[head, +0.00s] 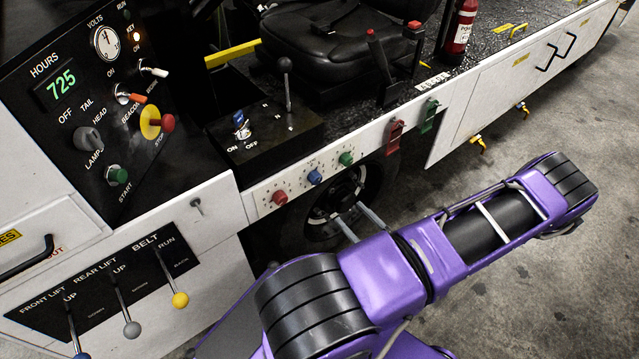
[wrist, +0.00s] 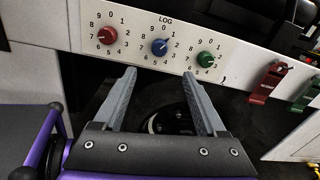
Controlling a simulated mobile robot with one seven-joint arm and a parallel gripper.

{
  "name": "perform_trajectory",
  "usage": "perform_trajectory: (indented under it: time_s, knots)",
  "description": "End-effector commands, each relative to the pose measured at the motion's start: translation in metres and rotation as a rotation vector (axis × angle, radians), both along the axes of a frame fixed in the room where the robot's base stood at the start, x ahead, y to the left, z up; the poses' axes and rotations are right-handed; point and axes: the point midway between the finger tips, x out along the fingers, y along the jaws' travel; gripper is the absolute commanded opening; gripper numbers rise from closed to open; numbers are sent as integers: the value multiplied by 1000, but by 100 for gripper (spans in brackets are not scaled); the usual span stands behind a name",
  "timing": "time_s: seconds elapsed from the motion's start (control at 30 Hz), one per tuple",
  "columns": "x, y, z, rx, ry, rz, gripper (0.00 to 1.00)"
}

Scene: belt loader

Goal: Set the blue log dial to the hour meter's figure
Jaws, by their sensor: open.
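The hour meter (head: 62,83) on the black panel reads 725 in green digits. The blue log dial (head: 314,177) is the middle of three numbered dials on the white strip; it also shows in the wrist view (wrist: 160,47), under the word LOG. Its pointer seems to lean to the upper right, but I cannot read its exact figure. The red dial (wrist: 107,36) is on its left and the green dial (wrist: 205,59) on its right. My gripper (wrist: 160,76) is open and empty, its fingers below and in front of the dials, apart from the blue one.
Red and green latches (wrist: 268,82) hang right of the dials. A black box with a blue switch (head: 241,125) and a tall lever (head: 286,90) stands above the strip. Belt and lift levers (head: 180,299) are at the lower left. A wheel (head: 335,205) sits behind my gripper.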

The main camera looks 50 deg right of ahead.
Motion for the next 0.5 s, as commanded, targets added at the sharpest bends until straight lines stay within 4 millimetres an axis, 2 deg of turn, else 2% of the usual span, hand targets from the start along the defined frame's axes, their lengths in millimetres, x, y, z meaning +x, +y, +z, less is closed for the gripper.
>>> perform_trajectory:
  time_s: [0.1,0.5]
  knots:
    - [27,-6,1,1,-2,4,74]
    - [106,-30,0,0,1,5,74]
